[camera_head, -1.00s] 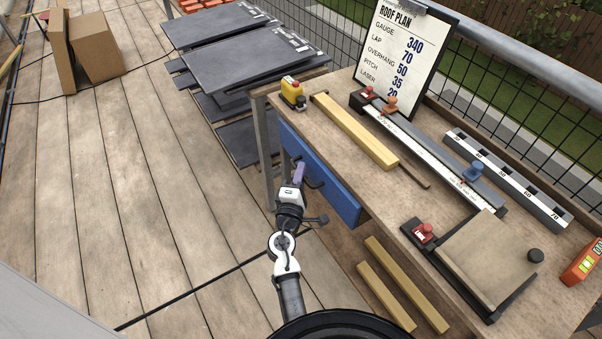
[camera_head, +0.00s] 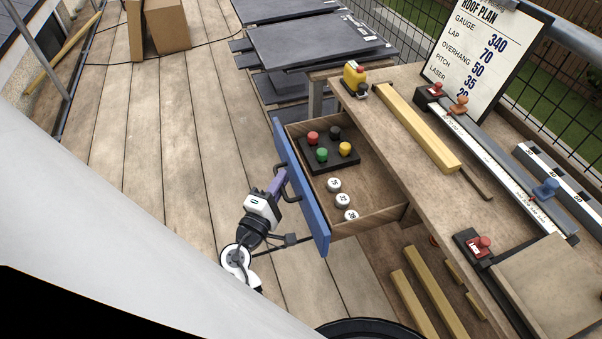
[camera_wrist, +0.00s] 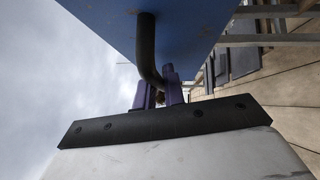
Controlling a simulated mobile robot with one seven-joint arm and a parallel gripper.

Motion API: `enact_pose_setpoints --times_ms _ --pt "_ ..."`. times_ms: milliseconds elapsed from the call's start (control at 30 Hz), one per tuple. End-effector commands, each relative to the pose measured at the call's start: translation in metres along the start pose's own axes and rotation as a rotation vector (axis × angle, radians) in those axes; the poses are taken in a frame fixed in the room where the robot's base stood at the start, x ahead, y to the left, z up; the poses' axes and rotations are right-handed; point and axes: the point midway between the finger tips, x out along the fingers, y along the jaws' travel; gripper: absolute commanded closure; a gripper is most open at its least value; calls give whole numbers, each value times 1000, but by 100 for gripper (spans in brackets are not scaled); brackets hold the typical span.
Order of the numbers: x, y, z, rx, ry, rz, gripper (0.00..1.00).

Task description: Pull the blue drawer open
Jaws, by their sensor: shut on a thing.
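The blue drawer (camera_head: 301,190) stands pulled out from under the workbench, its wooden inside showing. In it lie a black block (camera_head: 330,152) with red, black, green and yellow knobs and several white round pieces (camera_head: 342,200) in a row. My gripper (camera_head: 277,184) is at the drawer's front, shut on its dark bar handle (camera_head: 286,181). The wrist view shows the purple fingers (camera_wrist: 158,92) closed around the lower end of the black handle (camera_wrist: 147,50), below the blue front panel (camera_wrist: 200,25).
The workbench top (camera_head: 400,130) carries a yellow device (camera_head: 355,77), a wooden batten (camera_head: 420,128), a long ruler guide (camera_head: 500,165) and a roof plan board (camera_head: 485,50). Dark slates (camera_head: 310,45) are stacked behind. The deck (camera_head: 180,130) left of the drawer is clear.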

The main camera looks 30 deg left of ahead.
Motion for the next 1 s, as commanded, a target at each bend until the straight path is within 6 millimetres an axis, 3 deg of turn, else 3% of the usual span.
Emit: enact_pose_setpoints --times_ms 200,633,667,700,1000 --pt "-12 3 -14 0 3 1 100" --pt "-14 4 -16 0 3 2 100" --pt "-14 4 -16 0 3 2 87" --pt "-14 4 -15 0 3 2 81" --pt "-15 4 -15 0 2 1 80"
